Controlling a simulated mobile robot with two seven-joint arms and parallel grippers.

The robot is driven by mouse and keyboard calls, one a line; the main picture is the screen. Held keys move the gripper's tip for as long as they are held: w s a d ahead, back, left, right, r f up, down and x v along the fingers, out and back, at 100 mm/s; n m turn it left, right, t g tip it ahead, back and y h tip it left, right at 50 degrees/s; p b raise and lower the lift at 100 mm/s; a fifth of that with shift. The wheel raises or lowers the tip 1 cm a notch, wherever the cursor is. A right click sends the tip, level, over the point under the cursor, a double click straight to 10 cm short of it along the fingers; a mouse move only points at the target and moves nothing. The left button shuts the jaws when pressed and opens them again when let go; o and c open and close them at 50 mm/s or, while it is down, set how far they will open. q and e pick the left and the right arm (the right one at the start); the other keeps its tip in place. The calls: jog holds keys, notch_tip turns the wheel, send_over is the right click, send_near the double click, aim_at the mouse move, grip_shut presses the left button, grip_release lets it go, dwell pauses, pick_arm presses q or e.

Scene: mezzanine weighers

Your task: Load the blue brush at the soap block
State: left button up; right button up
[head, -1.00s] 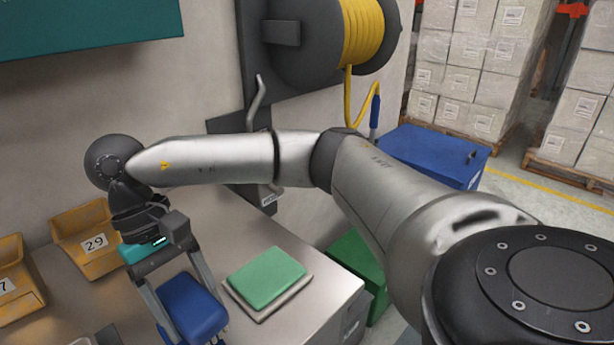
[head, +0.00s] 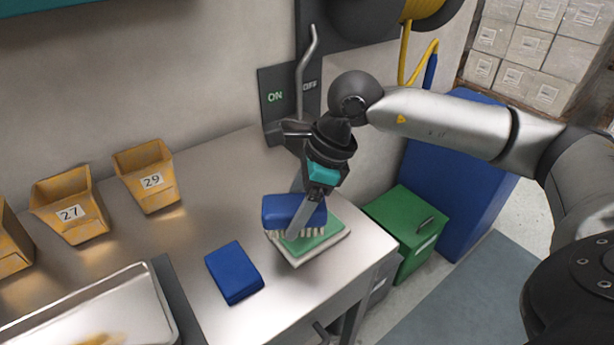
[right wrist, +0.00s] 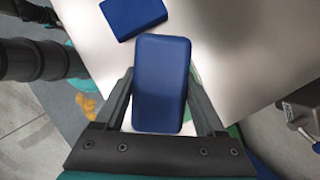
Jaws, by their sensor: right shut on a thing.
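The blue brush (head: 293,212) has pale bristles facing down. My right gripper (head: 297,220) is shut on it, with a finger on each side. The brush also shows between the fingers in the right wrist view (right wrist: 161,84). The green soap block (head: 321,238) lies on a pale base (head: 322,254) near the right end of the steel table. The brush is over the far left part of the soap block and hides some of it. I cannot tell whether the bristles touch it. My left gripper is not in view.
A second blue block (head: 234,272) lies flat on the table (head: 205,215), left of the soap; it shows in the right wrist view (right wrist: 133,15). Yellow bins (head: 147,178) stand along the wall. A metal tray (head: 110,310) is front left. A green box (head: 405,225) stands beyond the table's right end.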

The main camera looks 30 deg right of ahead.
jog(key=m, duration=0.2)
jog(key=d+r+m+t+h, duration=0.1)
jog(key=m, duration=0.1)
jog(key=w+d+m+t, duration=0.1)
jog(key=m, duration=0.1)
jog(key=shift+r+m+h+p, duration=0.3)
jog(key=shift+r+h, duration=0.05)
jog(key=shift+h, duration=0.05)
jog(key=shift+w+d+f+m+h+b, duration=0.15)
jog(key=shift+d+f+m+h+b, duration=0.3)
jog(key=shift+m, duration=0.5)
jog(key=shift+w+d+f+m+h+b, duration=0.2)
jog(key=shift+f+m+b, duration=0.15)
jog(key=shift+f+m, duration=0.45)
jog(key=shift+w+d+f+m+h+b, duration=0.1)
jog(key=shift+d+f+m+h+b, duration=0.25)
jog(key=shift+m, duration=0.7)
jog(key=shift+a+f+t+b, duration=0.15)
jog(key=shift+f+t+b, duration=0.15)
jog(key=shift+f, duration=0.3)
jog(key=shift+f+b, duration=0.45)
jog(key=shift+b, duration=0.05)
